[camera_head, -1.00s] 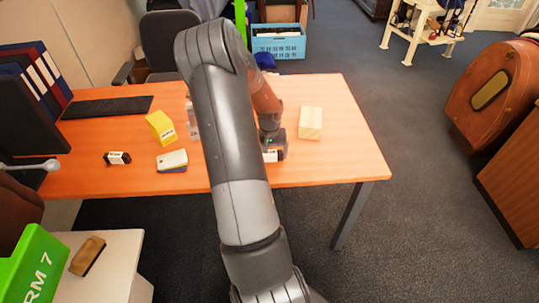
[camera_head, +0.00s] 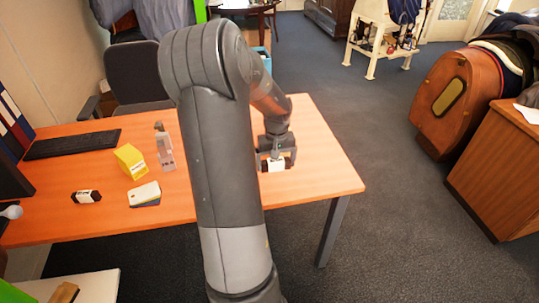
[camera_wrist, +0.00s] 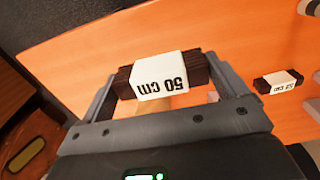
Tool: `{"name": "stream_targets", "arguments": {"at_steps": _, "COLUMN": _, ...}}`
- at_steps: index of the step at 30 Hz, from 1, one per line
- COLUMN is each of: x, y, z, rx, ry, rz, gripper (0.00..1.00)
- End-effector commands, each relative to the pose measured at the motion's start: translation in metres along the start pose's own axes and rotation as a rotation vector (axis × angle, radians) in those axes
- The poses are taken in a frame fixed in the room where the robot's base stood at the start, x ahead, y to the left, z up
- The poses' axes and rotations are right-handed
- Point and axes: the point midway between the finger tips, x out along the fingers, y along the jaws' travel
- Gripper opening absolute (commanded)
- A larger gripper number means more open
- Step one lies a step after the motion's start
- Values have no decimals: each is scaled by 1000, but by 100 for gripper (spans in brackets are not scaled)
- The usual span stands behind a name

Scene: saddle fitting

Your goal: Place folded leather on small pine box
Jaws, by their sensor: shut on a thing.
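The folded leather is a dark brown roll with a white label reading "50 cm" (camera_wrist: 165,76). My gripper (camera_wrist: 160,84) is shut on it, one finger at each end, in the wrist view. In the head view my gripper (camera_head: 276,163) holds the leather (camera_head: 274,166) over the right part of the orange table. A pale wooden patch (camera_wrist: 172,103), likely the small pine box, shows just behind the leather in the wrist view. In the head view the box is hidden behind my gripper. I cannot tell whether leather and box touch.
A second labelled brown roll (camera_head: 86,197), a yellow box (camera_head: 130,161), a clear bottle (camera_head: 164,146) and a stack of cards (camera_head: 144,193) lie on the table (camera_head: 320,165) to the left. The table's right end is clear.

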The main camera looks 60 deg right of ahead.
Motion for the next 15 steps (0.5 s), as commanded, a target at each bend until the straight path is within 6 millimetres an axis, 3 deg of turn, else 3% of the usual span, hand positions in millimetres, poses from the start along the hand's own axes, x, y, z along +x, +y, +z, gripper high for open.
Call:
{"name": "stream_targets", "arguments": {"at_steps": 9, "x": -36, "y": 71, "z": -66, "rx": -5, "ry": 4, "rz": 4, "gripper": 64}}
{"name": "stream_targets", "arguments": {"at_steps": 15, "x": -56, "y": 108, "z": -93, "rx": -14, "ry": 2, "rz": 2, "gripper": 64}}
